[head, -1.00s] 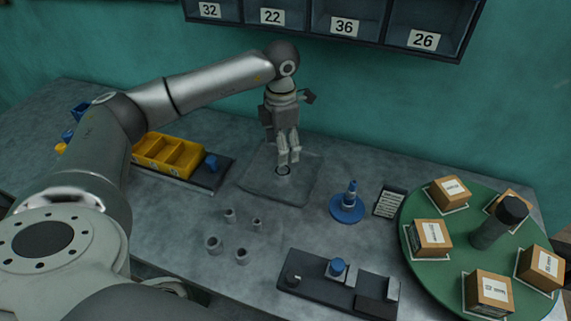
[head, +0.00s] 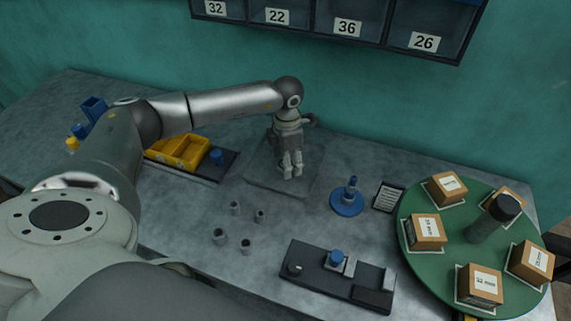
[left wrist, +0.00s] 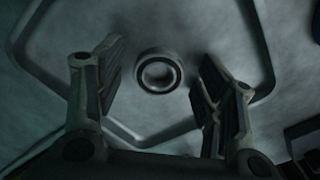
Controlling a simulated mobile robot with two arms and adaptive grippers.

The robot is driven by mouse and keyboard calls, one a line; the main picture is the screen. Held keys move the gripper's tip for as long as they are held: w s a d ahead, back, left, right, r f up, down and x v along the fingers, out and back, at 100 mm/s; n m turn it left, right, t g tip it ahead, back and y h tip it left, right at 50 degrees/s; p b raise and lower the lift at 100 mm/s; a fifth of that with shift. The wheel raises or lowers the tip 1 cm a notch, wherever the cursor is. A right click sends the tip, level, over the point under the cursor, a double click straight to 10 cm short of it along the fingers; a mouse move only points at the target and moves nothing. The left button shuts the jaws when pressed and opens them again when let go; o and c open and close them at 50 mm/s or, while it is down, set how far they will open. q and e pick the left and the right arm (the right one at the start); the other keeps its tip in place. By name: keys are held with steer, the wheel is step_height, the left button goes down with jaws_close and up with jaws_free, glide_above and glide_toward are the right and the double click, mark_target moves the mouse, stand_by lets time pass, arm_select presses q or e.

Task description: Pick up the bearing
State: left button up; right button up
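The bearing (left wrist: 158,73) is a dark ring with a lighter inner race. It lies flat on a grey tray (left wrist: 205,14) in the left wrist view. My left gripper (left wrist: 158,95) is open, with one finger on each side of the bearing and a gap to both. In the head view my left gripper (head: 291,172) points down over the tray (head: 258,178), and the bearing is hidden behind the fingers there. My right gripper does not show in either view.
A yellow bin (head: 178,151) stands left of the tray. Several small grey cylinders (head: 235,208) stand in front. A blue stand (head: 347,202), a black fixture (head: 318,272) and a green turntable with boxes (head: 455,206) are to the right. Numbered bins (head: 347,27) hang above.

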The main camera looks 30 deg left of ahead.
arm_select(q)
steer(key=c, duration=0.7)
steer(key=shift+o, duration=0.2)
steer(key=shift+r, duration=0.1)
